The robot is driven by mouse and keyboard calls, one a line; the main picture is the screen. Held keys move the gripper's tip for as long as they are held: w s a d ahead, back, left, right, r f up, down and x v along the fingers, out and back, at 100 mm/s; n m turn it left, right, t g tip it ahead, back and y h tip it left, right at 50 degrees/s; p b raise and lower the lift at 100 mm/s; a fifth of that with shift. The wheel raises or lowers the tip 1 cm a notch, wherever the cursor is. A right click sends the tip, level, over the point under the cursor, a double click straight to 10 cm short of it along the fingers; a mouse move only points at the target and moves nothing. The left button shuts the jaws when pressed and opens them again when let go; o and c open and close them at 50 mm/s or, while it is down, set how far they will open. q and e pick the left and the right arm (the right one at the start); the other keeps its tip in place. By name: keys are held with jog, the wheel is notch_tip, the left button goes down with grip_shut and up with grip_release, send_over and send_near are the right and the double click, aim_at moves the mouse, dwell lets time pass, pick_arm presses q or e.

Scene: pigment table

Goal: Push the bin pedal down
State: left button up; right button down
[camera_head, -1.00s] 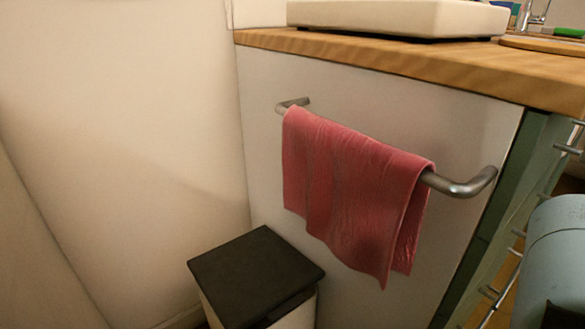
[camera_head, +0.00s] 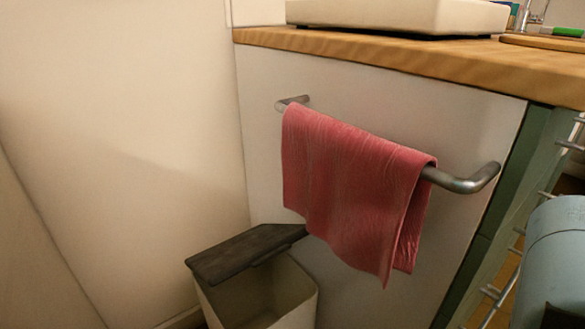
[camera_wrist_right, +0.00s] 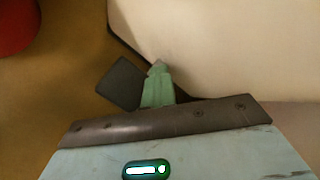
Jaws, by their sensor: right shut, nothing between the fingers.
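The bin (camera_head: 300,308) is a pale box at the bottom of the head view, beside the counter's side panel. Its dark lid (camera_head: 240,252) is tilted up, and the inside shows. In the right wrist view, the dark square pedal (camera_wrist_right: 119,82) sticks out from the pale bin body (camera_wrist_right: 225,45). My right gripper (camera_wrist_right: 159,68) is shut and empty, with its green fingers over the pedal's side nearest the bin. Its fingertips appear to be at the pedal; exact contact is hard to see. My left gripper is not in view.
A pink towel (camera_head: 345,180) hangs on a metal rail (camera_head: 465,182) above the bin's right side. The wooden counter (camera_head: 400,62) juts out above. A red object (camera_wrist_right: 15,25) stands on the floor (camera_wrist_right: 65,80) in the wrist view; the floor between is clear.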

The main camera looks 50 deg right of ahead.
jog(key=shift+s+a+f+b, duration=0.1)
jog(key=shift+s+f+b, duration=0.25)
jog(key=shift+f, duration=0.3)
jog(key=shift+s+f+b, duration=0.15)
jog(key=shift+f+b, duration=0.3)
jog(key=shift+f, duration=0.15)
dwell(0.5)
jog(key=shift+r, duration=0.1)
notch_tip(320, 180, up, 3)
jog(key=p, duration=0.4)
jog(key=shift+w+r+p, duration=0.25)
jog(key=shift+r+p, duration=0.6)
jog(key=shift+r, duration=0.15)
